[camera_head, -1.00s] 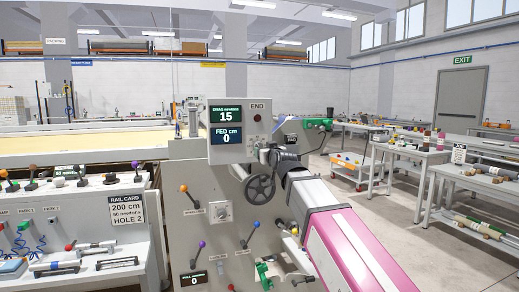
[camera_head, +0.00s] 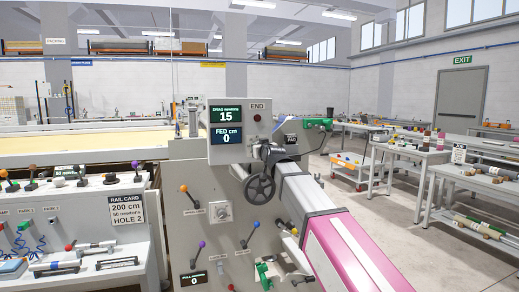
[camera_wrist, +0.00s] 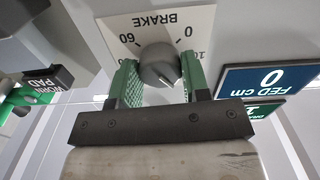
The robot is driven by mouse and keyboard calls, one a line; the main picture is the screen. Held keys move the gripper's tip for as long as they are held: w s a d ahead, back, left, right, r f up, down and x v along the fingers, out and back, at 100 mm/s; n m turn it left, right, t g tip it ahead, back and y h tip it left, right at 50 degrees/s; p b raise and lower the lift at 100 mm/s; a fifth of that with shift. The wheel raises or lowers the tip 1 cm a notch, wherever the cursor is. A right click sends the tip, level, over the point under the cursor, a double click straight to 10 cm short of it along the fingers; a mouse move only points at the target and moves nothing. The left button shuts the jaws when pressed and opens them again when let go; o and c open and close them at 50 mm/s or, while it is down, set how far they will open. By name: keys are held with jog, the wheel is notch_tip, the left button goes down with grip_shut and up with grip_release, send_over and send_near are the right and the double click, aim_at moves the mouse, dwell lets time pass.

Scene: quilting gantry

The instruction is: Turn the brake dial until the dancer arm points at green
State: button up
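The brake dial (camera_wrist: 160,65) is a round grey knob on a white plate (camera_wrist: 205,22) lettered BRAKE, upside down in the wrist view, with 0 and 60 readable on its scale. My gripper (camera_wrist: 160,82) has one green finger on each side of the dial. It looks open around it; whether either finger touches the knob I cannot tell. In the head view my gripper (camera_head: 264,153) is at the right side of the END panel, where my arm hides the dial. I cannot make out the dancer arm or a green mark for it.
A display box (camera_head: 232,132) reads DRAG 15 and FED 0; the FED screen (camera_wrist: 268,78) is close beside my gripper. A WORN PAD sign (camera_wrist: 45,83) and green part (camera_wrist: 18,103) are at left in the wrist view.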

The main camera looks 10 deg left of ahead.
jog(key=shift+m, duration=0.4)
jog(key=m, duration=0.5)
jog(key=shift+m, duration=0.4)
dwell(0.5)
jog(key=o, duration=0.9)
jog(key=shift+o, duration=0.2)
jog(key=shift+s, duration=0.1)
jog(key=v, duration=1)
jog(key=shift+s+d, duration=0.25)
